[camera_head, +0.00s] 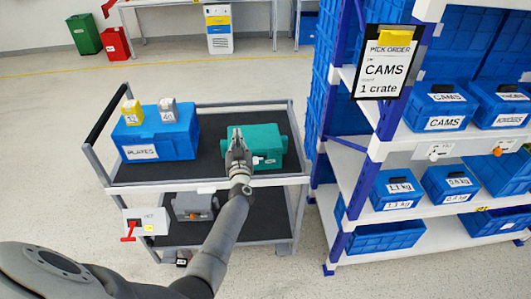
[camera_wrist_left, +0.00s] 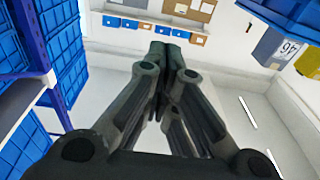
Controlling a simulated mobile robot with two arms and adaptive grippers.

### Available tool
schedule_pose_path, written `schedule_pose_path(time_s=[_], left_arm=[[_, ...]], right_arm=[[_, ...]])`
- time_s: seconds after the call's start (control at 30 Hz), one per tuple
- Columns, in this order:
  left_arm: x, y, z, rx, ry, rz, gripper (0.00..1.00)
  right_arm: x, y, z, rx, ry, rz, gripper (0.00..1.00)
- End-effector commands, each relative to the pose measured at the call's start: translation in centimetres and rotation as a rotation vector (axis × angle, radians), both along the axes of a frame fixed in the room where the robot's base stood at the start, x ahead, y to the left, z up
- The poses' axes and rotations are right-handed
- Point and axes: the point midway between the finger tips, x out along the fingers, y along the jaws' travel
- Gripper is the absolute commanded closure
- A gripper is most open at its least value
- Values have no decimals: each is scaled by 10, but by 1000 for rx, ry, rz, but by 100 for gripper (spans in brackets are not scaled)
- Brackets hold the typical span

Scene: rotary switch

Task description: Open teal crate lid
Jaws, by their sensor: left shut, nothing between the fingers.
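The teal crate (camera_head: 267,144) sits on the top deck of the grey cart, in its right half. Its lid looks closed, though my left gripper hides part of its left side. My left gripper (camera_head: 236,133) is in front of the crate's left part in the head view, its fingers pointing away from me. Its fingers are shut and empty; they also show together in the left wrist view (camera_wrist_left: 163,52). The teal crate is not seen in the left wrist view. I cannot tell whether the gripper touches the crate. My right gripper is not in view.
A blue crate labelled PLATES (camera_head: 157,140) with yellow and grey weights on top stands left on the cart (camera_head: 215,114). A shelf rack (camera_head: 365,160) of blue crates stands close on the right. A red-handled switch box (camera_head: 146,222) hangs at the cart's front left.

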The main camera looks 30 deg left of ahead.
Motion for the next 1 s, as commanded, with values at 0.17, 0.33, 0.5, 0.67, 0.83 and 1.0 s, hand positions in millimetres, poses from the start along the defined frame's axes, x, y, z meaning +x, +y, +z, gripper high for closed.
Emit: schedule_pose_path(time_s=[0.17, 0.33, 0.5, 0.67, 0.83, 1.0], left_arm=[[1, 1, 1, 1, -1, 0, 100], [9, 6, 6, 2, -1, 0, 100], [18, 12, 11, 1, 0, 0, 100], [26, 18, 16, 1, 0, 0, 100], [35, 23, 21, 1, -1, 0, 100], [41, 27, 24, 0, 0, 0, 100]], right_arm=[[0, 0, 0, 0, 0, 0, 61], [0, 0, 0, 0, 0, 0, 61], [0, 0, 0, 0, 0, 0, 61], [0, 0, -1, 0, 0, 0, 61], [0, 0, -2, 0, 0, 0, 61], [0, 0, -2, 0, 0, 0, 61]])
